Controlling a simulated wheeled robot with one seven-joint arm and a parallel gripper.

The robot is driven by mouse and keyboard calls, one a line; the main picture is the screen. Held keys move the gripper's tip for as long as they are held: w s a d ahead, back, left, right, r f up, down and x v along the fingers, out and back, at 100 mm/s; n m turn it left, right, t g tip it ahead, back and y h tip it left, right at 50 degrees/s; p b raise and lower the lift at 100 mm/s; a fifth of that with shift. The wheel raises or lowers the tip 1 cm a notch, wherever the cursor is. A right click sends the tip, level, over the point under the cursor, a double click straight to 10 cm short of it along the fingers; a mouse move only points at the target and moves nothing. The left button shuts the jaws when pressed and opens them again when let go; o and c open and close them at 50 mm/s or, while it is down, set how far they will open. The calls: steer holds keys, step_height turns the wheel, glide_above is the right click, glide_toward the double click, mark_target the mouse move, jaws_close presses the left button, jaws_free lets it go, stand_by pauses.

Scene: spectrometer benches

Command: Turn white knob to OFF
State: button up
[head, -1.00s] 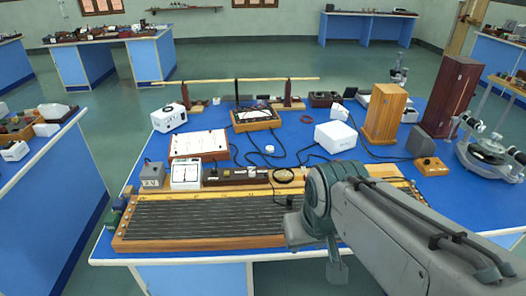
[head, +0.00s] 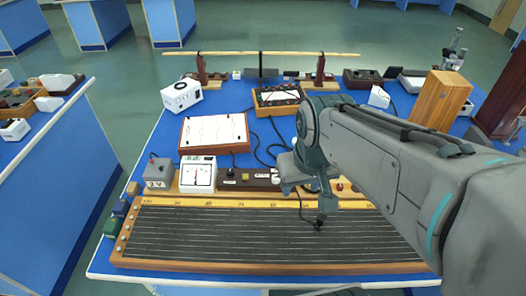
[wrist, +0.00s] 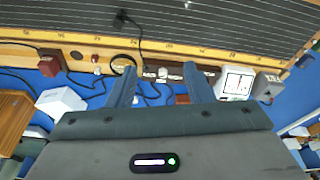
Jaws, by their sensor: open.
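A small white knob-like piece (wrist: 162,72) shows on the dark brown strip (wrist: 174,76) in the wrist view, between my fingertips in the picture. It is too small to read its setting or any OFF mark. In the head view the dark strip (head: 258,182) lies behind the long wire board, with a small pale piece (head: 276,179) near its right end; I cannot tell for sure that this is the same knob. My gripper (wrist: 158,68) is open, its two fingers apart with nothing between them. In the head view my arm hides part of the bench near the strip.
The long wire board (head: 180,264) fills the bench front. A white meter (head: 198,175) and a grey 2V box (head: 158,173) stand left of the strip. A white sheet on a board (head: 214,131) lies behind. Black cables cross the blue bench. A wooden box (head: 440,99) stands at right.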

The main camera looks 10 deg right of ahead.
steer(key=w+n+g+p, duration=0.1)
steer(key=w+n, duration=0.1)
steer(key=w, duration=0.8)
steer(key=n+g+p, duration=0.1)
steer(key=g+p, duration=0.1)
glide_toward(276, 177)
step_height(276, 177, down, 8)
steer(key=shift+f+p, duration=0.25)
steer(key=shift+p, duration=0.5)
steer(key=c, duration=1)
